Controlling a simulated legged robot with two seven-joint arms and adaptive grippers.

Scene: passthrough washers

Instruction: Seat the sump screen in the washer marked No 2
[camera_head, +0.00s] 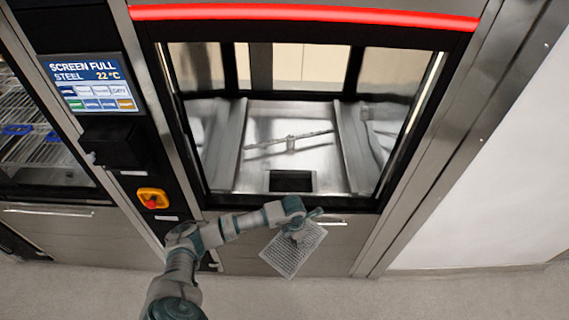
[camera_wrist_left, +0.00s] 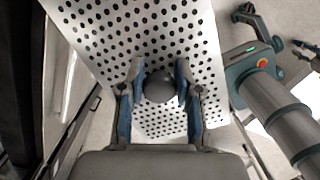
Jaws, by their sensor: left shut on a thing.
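The sump screen (camera_head: 290,252), a pale perforated sheet, hangs tilted in front of the washer, below its opening. In the left wrist view the perforated screen (camera_wrist_left: 90,25) fills the upper middle. My left gripper (camera_head: 300,228) is shut on the screen's dark round knob (camera_wrist_left: 159,86), one finger on each side. The washer (camera_head: 230,172) has an open-looking chamber with a steel floor. A dark rectangular sump opening (camera_head: 292,181) lies near the chamber's front edge, apart from the screen. No number mark is readable.
A thin spray arm (camera_head: 290,141) stands above the chamber floor behind the sump. A display (camera_head: 92,83) reads SCREEN FULL, STEEL, 22 °C. A red-and-yellow stop button (camera_head: 152,199) is on the left post. Another unit with racks (camera_head: 40,150) stands left. A white wall is right.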

